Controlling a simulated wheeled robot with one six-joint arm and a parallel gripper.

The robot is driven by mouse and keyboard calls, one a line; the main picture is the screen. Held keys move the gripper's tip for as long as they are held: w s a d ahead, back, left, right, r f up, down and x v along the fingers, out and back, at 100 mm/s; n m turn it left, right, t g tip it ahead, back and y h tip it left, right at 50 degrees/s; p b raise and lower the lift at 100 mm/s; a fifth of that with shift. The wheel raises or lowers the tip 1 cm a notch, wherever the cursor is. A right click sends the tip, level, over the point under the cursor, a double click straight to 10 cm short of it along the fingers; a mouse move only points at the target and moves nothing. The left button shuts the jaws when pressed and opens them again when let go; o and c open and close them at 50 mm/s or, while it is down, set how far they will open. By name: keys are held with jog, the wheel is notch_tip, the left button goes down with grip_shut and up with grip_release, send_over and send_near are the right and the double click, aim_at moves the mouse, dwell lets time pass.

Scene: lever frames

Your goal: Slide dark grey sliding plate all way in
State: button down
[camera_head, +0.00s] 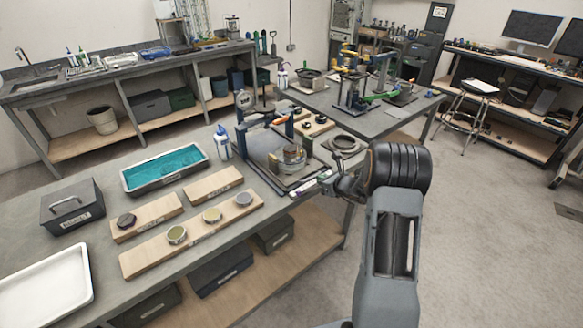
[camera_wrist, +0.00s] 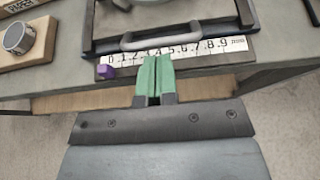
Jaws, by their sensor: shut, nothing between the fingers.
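The dark grey sliding plate (camera_wrist: 108,22) shows in the wrist view at the top, with a pale grey bar handle (camera_wrist: 180,35) along its near edge. In the head view the plate (camera_head: 285,178) lies under a rig on the near bench. A white scale with digits 0 to 9 (camera_wrist: 205,50) runs along the bench edge below the handle, and a purple marker (camera_wrist: 104,71) sits at its left end. My gripper (camera_wrist: 154,60) is shut and empty, its green fingertips over the scale just short of the handle. I cannot tell whether they touch it.
A wooden block with a round metal piece (camera_wrist: 18,38) stands left of the rig. A white bottle (camera_head: 223,142) and a teal-lined tray (camera_head: 165,167) stand further left on the bench. Open floor (camera_head: 480,230) lies to the right.

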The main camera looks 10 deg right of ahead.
aim_at(295, 156)
jog(key=shift+w+a+f, duration=0.25)
jog(key=shift+w+a, duration=0.05)
jog(key=shift+w, duration=0.3)
jog(key=shift+w+a+b, duration=0.3)
jog(key=shift+w+a, duration=0.25)
jog(key=shift+w, duration=0.7)
jog(key=shift+w+a+b, duration=0.25)
jog(key=shift+w+a, duration=0.35)
jog(key=shift+w, duration=0.65)
jog(key=shift+w+a+b, duration=0.3)
jog(key=shift+w+a, duration=0.25)
jog(key=shift+w, duration=0.7)
jog(key=shift+w+a+p, duration=0.35)
jog(key=shift+w+a, duration=0.35)
jog(key=shift+w, duration=0.8)
jog(key=shift+w+a+p, duration=0.4)
jog(key=shift+w+a, duration=0.25)
jog(key=shift+w, duration=0.9)
jog(key=shift+w+a+p, duration=0.35)
jog(key=shift+w+a, duration=0.35)
jog(key=shift+w, duration=0.8)
jog(key=shift+b+v, duration=0.55)
jog(key=shift+v, duration=0.5)
jog(key=shift+b+v, duration=0.6)
jog(key=shift+v, duration=1.75)
jog(key=shift+r, duration=0.1)
